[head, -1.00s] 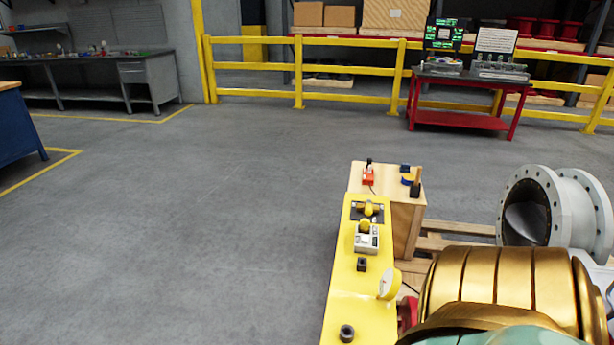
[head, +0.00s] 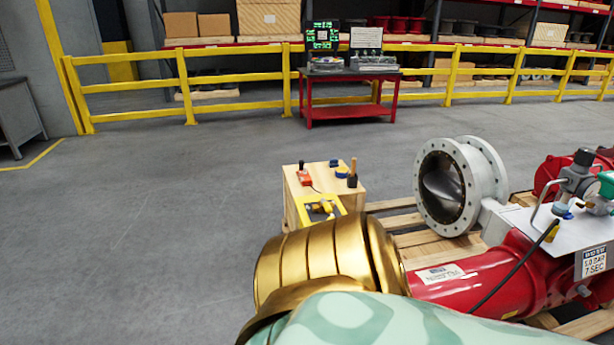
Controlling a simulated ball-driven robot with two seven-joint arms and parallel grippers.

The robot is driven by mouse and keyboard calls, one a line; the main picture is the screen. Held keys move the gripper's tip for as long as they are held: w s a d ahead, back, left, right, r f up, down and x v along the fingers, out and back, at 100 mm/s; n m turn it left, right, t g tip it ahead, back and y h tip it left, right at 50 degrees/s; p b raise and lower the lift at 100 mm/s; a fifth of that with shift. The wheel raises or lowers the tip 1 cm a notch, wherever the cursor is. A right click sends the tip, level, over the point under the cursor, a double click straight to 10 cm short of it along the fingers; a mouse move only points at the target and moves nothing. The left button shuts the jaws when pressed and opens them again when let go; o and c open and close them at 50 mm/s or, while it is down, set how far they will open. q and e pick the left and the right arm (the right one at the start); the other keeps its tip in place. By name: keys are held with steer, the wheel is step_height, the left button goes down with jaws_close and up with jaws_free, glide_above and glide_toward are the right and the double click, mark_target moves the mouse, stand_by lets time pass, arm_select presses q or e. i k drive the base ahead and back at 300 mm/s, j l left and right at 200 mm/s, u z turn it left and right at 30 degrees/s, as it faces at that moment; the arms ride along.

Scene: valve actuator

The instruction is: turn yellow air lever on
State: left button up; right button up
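The yellow panel (head: 307,216) shows only at its far end, in the lower middle of the head view. A small yellow part (head: 324,207) sits on a dark plate there; I cannot tell for certain whether it is the air lever. The rest of the panel is hidden behind a gold and pale green arm link of mine, which crosses the bottom of the view. Neither of my grippers shows, so their position relative to the panel cannot be seen.
To the right are a grey flanged valve (head: 444,188) on a pallet and a red actuator (head: 483,282) with a black hose. Open floor lies left. A yellow railing (head: 237,82) and red table (head: 348,98) stand behind.

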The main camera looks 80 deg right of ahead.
mark_target(327, 206)
steer(key=i+z, duration=0.25)
steer(key=z, duration=0.15)
steer(key=i+z, duration=0.55)
steer(key=z, duration=0.25)
